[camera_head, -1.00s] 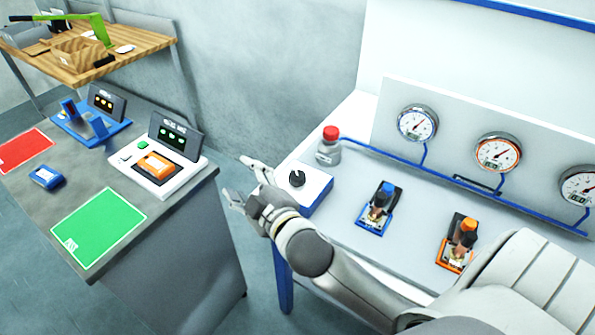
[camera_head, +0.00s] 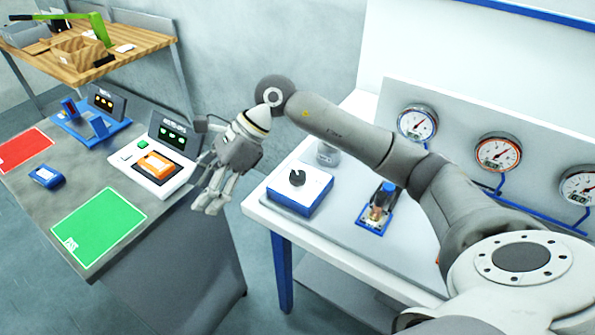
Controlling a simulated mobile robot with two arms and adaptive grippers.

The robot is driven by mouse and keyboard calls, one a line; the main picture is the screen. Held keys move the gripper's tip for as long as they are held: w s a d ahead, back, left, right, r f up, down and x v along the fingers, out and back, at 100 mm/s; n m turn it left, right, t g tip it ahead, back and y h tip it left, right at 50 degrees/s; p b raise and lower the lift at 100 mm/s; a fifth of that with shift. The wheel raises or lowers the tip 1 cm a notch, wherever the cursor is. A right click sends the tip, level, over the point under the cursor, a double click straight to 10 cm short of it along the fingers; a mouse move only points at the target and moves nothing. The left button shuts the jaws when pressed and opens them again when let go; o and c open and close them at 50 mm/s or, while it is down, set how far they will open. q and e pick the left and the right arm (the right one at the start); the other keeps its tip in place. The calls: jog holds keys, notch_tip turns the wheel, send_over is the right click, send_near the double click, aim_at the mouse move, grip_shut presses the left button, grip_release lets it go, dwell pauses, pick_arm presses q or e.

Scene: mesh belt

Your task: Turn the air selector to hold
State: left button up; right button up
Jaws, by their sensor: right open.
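The air selector is a black knob (camera_head: 297,177) on a white-topped box with blue sides (camera_head: 318,197), at the left end of the white bench. My right gripper (camera_head: 209,203) hangs fingers down to the left of the box, over the gap between the bench and the grey counter. It is open, empty and apart from the knob. My right arm crosses above the bench behind the box. The selector's markings are too small to read. My left gripper does not show.
Three gauges (camera_head: 417,122) line the back panel of the white bench (camera_head: 262,214). A blue valve unit (camera_head: 377,208) stands right of the box; my arm hides most of an orange one. The grey counter (camera_head: 150,255) holds a white scale-like device (camera_head: 153,172) and a green mat (camera_head: 97,226).

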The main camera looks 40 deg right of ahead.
jog(key=w+d+h, duration=0.2)
jog(key=d+h, duration=0.3)
jog(key=d, duration=0.6)
jog(key=r+g+h, duration=0.1)
jog(key=r+h, duration=0.1)
jog(key=h, duration=0.2)
send_over(298, 174)
notch_tip(298, 174, down, 10)
jog(key=p, duration=0.3)
jog(key=shift+f, duration=0.2)
jog(key=shift+c, duration=0.2)
jog(key=c, duration=1)
